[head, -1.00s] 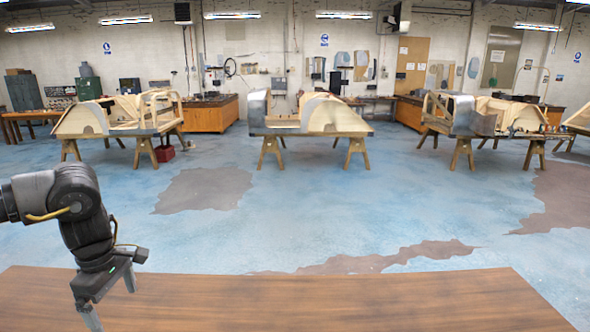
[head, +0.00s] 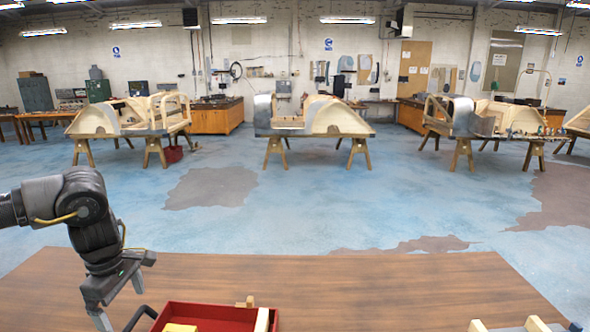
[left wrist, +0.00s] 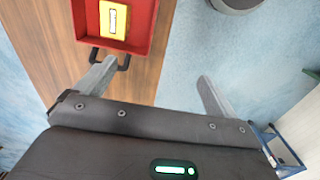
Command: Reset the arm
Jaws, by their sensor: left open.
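My left arm comes in from the left in the head view, bent downward. Its gripper (head: 121,303) is open above the left part of the wooden table (head: 330,277), with nothing between its fingers. In the left wrist view, the open gripper (left wrist: 157,72) shows with its two fingers wide apart. One finger overlaps the view near the black handle of a red tray (left wrist: 142,42). My right arm and gripper are not in view.
The red tray (head: 222,311) lies at the table's front, holding a yellow block (left wrist: 113,19). Pale wooden pieces (head: 535,325) are at the lower right. The table's middle is clear. Wooden bodyframes (head: 338,118) on trestles stand far behind, across open floor.

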